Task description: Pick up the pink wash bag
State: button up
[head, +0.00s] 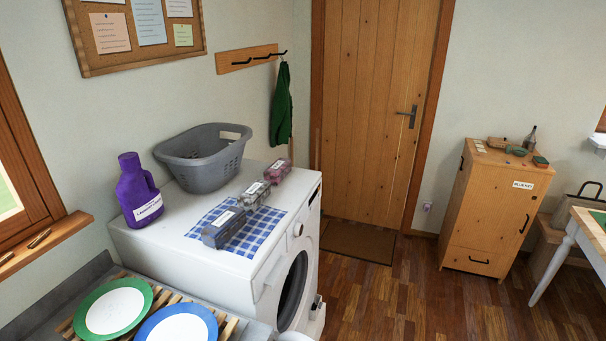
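A small pink wash bag (277,171) with a pale label lies on top of the white washing machine (262,267), near its back right edge. It is the farthest of three similar bags in a row. A grey patterned bag (254,195) lies just in front of it, and a darker grey-blue bag (223,228) lies nearest, on a blue checked cloth (206,246).
A grey laundry basket (210,173) and a purple detergent bottle (137,190) stand left of the bags. Plates on a wooden rack (174,305) are in front. A wooden cabinet (490,218) stands right of the closed door (372,110). Wood floor between looks clear.

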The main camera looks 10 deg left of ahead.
aim_at(279, 169)
jog(key=i+l, duration=0.15)
jog(key=l, duration=0.25)
jog(key=i+l+u, duration=0.1)
jog(key=l, duration=0.3)
jog(key=i+l, duration=0.15)
jog(key=l, duration=0.25)
jog(key=i+l, duration=0.15)
jog(key=l, duration=0.25)
jog(key=i+u, duration=0.25)
jog(key=i, duration=0.95)
jog(key=i+j+u, duration=0.1)
jog(key=i+j, duration=0.8)
